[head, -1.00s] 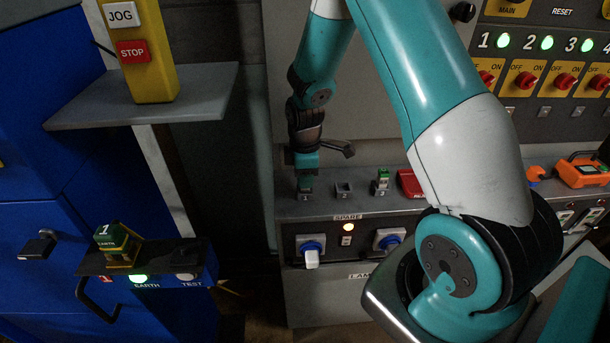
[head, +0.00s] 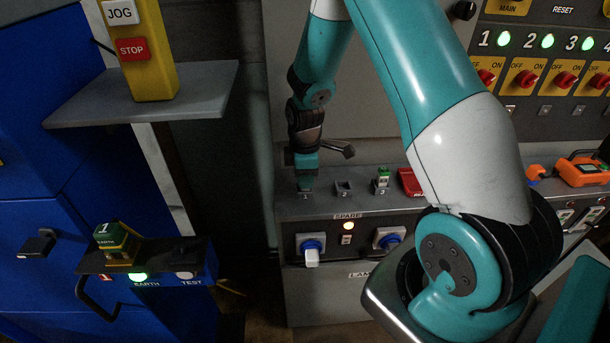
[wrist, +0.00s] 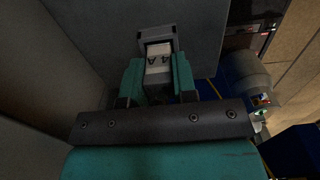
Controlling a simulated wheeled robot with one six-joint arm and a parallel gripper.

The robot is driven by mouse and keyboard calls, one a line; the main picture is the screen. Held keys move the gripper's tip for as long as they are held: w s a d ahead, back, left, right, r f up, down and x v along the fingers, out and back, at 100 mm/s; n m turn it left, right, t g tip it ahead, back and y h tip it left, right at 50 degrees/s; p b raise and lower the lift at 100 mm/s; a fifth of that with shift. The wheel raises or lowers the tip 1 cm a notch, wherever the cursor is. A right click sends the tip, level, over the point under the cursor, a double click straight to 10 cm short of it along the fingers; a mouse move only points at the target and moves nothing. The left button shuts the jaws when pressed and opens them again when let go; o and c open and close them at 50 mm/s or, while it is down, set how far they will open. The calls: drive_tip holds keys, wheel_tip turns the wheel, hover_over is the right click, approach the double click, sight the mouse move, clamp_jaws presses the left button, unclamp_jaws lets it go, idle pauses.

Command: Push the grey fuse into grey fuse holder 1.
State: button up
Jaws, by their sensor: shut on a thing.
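My gripper (head: 305,180) points down at the left end of the grey ledge, over the leftmost fuse position. In the wrist view its teal fingers (wrist: 158,72) are shut on the grey fuse (wrist: 158,58), which has a pale label reading 4 A. A grey surround (wrist: 143,37) shows at the fuse's far end; I take it for grey fuse holder 1. The fuse lines up with it, but how deep it sits cannot be told. In the head view my gripper mostly hides the fuse and holder.
An empty grey holder (head: 343,188) stands right of my gripper, then a holder with a green-topped fuse (head: 383,178). A red block (head: 411,182) is further right. The panel below has a lit lamp (head: 348,226) and rotary switches (head: 311,247). A blue cabinet (head: 35,215) stands left.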

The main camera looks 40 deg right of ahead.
drive_tip(key=shift+f, duration=0.3)
drive_tip(key=o, duration=1)
wheel_tip(320, 180, up, 18)
drive_tip(key=shift+f, duration=0.25)
